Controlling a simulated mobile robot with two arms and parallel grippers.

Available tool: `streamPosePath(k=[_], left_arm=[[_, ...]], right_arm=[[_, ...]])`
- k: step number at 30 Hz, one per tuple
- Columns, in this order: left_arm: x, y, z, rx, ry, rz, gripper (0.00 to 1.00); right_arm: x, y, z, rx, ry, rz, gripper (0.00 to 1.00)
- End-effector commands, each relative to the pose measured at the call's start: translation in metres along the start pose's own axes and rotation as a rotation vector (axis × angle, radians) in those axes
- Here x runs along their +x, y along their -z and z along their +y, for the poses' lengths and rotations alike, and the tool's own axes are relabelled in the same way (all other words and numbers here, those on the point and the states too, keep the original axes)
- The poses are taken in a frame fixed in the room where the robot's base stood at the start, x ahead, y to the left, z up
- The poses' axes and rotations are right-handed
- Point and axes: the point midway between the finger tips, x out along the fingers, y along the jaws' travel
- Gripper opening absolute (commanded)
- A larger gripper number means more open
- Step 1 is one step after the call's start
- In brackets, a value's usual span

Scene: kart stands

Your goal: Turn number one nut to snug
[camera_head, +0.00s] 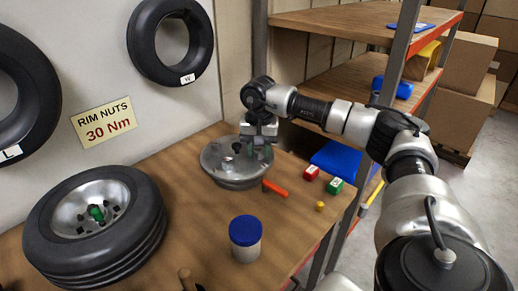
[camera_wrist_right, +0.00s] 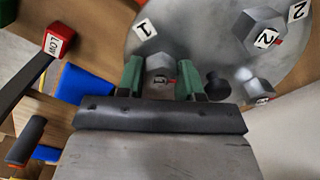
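A round metal rim (camera_head: 222,172) lies on the wooden bench, with numbered nuts on its face. In the head view my right gripper (camera_head: 257,150) points down over the rim's far right part. The number two nut (camera_wrist_right: 256,85) stands to the right. My left gripper is not in view.
An orange-handled tool (camera_head: 275,187), a red box (camera_head: 311,172) and a green box (camera_head: 334,186) lie right of the rim. A blue-lidded jar (camera_head: 245,238) stands in front. A tyred wheel (camera_head: 95,226) lies left. A sign reads "RIM NUTS 30 Nm" (camera_head: 104,122). Shelves (camera_head: 345,85) stand behind.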

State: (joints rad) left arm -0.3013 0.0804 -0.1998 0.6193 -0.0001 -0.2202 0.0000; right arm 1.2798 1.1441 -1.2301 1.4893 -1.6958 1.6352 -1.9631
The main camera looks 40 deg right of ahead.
Motion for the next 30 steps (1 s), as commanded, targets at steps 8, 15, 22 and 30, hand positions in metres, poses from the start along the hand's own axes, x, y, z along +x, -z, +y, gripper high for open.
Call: streamPosePath(k=[8,15,22,30], left_arm=[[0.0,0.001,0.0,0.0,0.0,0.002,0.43],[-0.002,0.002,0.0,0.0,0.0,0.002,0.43],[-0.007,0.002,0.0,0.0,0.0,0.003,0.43],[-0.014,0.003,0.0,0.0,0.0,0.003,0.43]], right_arm=[[0.0,0.0,0.0,0.002,0.0,0.0,0.08],[-0.001,0.0,0.0,0.05,-0.001,-0.001,0.08],[-0.002,0.0,0.0,0.193,-0.001,-0.002,0.08],[-0.002,0.0,0.0,0.442,-0.001,-0.001,0.08]])
